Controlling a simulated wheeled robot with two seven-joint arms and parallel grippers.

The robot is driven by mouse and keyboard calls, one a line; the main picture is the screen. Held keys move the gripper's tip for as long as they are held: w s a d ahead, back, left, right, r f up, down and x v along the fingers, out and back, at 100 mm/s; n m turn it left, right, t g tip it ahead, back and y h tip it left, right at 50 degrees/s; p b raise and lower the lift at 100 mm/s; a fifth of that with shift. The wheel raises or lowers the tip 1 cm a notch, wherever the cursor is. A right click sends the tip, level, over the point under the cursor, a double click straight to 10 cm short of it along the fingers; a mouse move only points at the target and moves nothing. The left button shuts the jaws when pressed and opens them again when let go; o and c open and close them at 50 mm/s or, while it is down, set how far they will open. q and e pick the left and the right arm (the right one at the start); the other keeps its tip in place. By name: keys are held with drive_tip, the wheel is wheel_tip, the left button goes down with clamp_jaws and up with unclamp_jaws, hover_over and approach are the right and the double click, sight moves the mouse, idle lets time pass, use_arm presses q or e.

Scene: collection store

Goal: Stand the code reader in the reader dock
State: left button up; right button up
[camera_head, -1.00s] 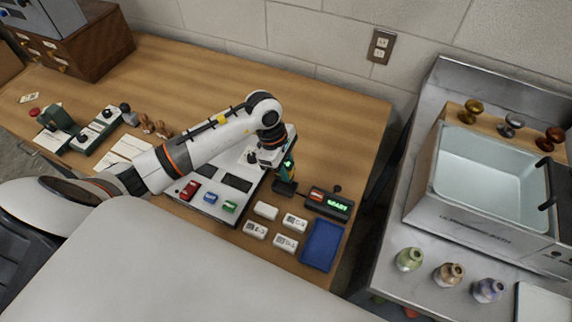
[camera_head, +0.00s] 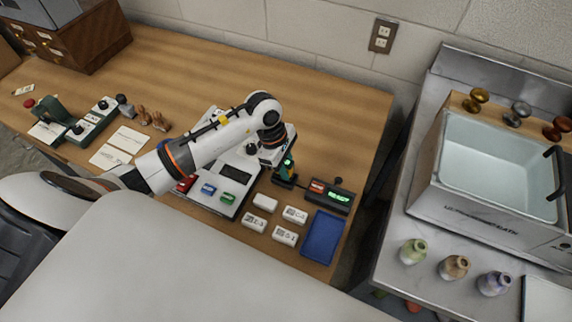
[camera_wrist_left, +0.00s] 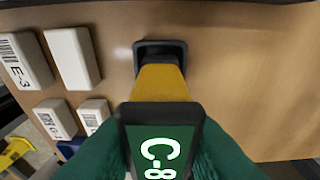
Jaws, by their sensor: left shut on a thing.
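My right gripper is not in view.
A box with a green display (camera_head: 330,195) stands right of the dock. Several white labelled blocks (camera_head: 265,202) and a blue tray (camera_head: 322,237) lie in front. A pale panel (camera_head: 235,173) with coloured blocks is left.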

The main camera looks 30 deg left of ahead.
use_arm(q)
drive_tip(key=shift+b, duration=0.45)
idle(0.6)
drive_tip(key=shift+f+b, duration=0.55)
drive_tip(key=shift+f, duration=0.05)
drive_tip(key=o, duration=0.5)
drive_tip(key=shift+r, duration=0.1)
drive_tip(key=shift+p+v, duration=1.7)
drive_tip(key=shift+v, duration=1.25)
drive_tip(key=p+v, duration=0.2)
drive_tip(key=v, duration=0.3)
drive_tip(key=shift+s, duration=0.1)
